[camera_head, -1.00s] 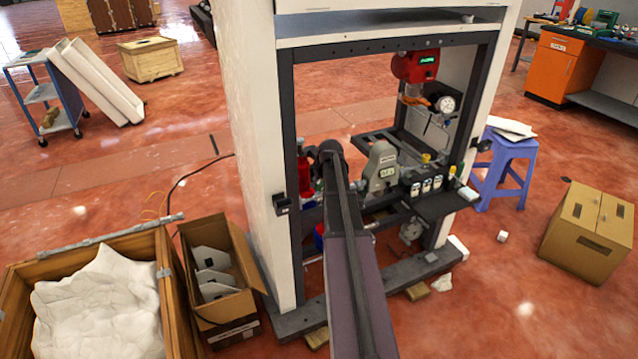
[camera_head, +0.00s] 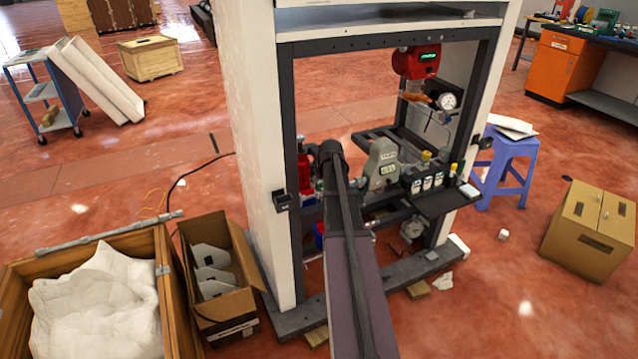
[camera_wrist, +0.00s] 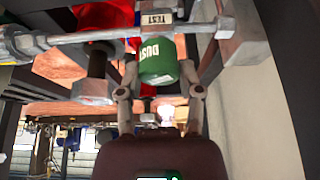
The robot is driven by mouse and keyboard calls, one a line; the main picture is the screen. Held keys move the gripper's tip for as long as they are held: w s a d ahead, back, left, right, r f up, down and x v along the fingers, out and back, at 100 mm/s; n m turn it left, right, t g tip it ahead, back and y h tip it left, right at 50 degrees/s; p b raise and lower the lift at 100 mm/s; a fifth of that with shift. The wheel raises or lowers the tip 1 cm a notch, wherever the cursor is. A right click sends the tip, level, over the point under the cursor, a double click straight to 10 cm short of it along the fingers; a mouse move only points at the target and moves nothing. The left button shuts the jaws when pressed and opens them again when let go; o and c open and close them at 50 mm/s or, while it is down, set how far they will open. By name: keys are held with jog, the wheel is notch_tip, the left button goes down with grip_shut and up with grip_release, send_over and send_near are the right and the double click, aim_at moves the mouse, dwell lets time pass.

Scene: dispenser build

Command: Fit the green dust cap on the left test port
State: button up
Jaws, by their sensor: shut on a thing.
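In the wrist view my gripper (camera_wrist: 158,74) is shut on the green dust cap (camera_wrist: 160,58), with one finger on each side of it. The cap shows the white word DUST. Directly beyond it is a fitting with a white TEST label (camera_wrist: 157,18), on a grey horizontal pipe (camera_wrist: 85,38). The cap's far edge is close to this fitting; I cannot tell whether they touch. In the head view my arm reaches into the dark frame and hides the gripper, the cap and the port.
A dark steel frame (camera_head: 287,170) surrounds the work area. A grey gauge body (camera_head: 381,165), a red device (camera_head: 415,62) and a round dial (camera_head: 445,102) stand to the right of my arm. A red bottle-like part (camera_head: 304,175) is to its left. Grey blocky fittings (camera_wrist: 240,35) flank the pipe.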

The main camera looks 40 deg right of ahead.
dwell(0.3)
jog(key=o, duration=1.2)
jog(key=shift+c, duration=0.2)
jog(key=shift+o, duration=0.8)
jog(key=shift+r, duration=0.1)
jog(key=shift+r+p, duration=2.95)
jog(key=shift+p, duration=0.05)
jog(key=shift+s, duration=0.1)
